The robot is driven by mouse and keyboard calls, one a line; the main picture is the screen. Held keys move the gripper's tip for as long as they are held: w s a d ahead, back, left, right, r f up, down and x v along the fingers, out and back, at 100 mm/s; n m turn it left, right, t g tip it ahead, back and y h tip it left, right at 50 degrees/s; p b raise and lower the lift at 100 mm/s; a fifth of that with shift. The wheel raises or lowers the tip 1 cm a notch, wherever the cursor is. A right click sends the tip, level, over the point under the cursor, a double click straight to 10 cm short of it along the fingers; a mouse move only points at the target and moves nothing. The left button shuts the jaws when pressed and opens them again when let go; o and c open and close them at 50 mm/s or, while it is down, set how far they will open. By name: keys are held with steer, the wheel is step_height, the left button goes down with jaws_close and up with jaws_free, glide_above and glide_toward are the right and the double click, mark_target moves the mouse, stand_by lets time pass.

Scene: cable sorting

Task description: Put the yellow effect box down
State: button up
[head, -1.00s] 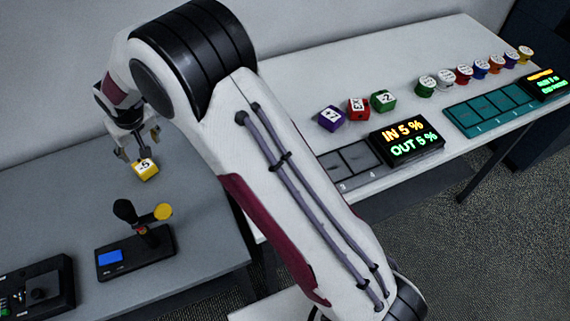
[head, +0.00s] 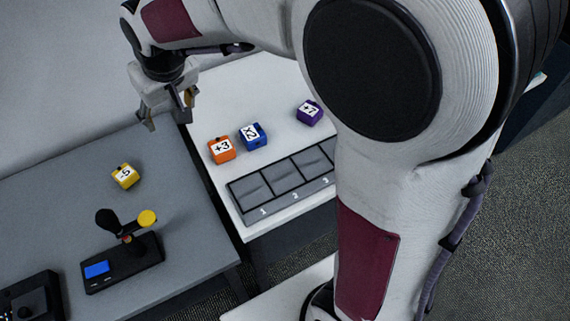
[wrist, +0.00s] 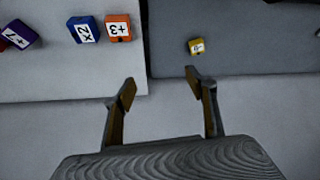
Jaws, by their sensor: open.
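The yellow effect box (head: 125,176), marked -5, sits on the grey table (head: 60,215) at the left in the head view, behind the joystick device. It also shows in the wrist view (wrist: 196,46), small and ahead of the fingers. My gripper (head: 168,108) is open and empty. It is above and to the right of the yellow box in the head view, well apart from it, near the gap between the two tables. In the wrist view both fingers (wrist: 160,84) are spread with nothing between them.
An orange +3 box (head: 222,150), a blue x2 box (head: 253,136) and a purple +7 box (head: 309,112) stand on the white table. A numbered slot tray (head: 262,205) lies in front of them. A joystick device (head: 125,262) stands on the grey table. My arm hides the right side.

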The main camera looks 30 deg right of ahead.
steer(key=s+d+r, duration=0.1)
steer(key=s+d, duration=0.3)
steer(key=s, duration=0.4)
steer(key=s+d+r+m, duration=0.1)
steer(key=s+d, duration=0.3)
steer(key=s, duration=0.5)
steer(key=s+d+r+m+h, duration=0.1)
steer(key=s+d, duration=0.3)
steer(key=s, duration=0.4)
steer(key=shift+s+t, duration=0.3)
steer(key=shift+t, duration=0.1)
steer(key=shift+d, duration=0.1)
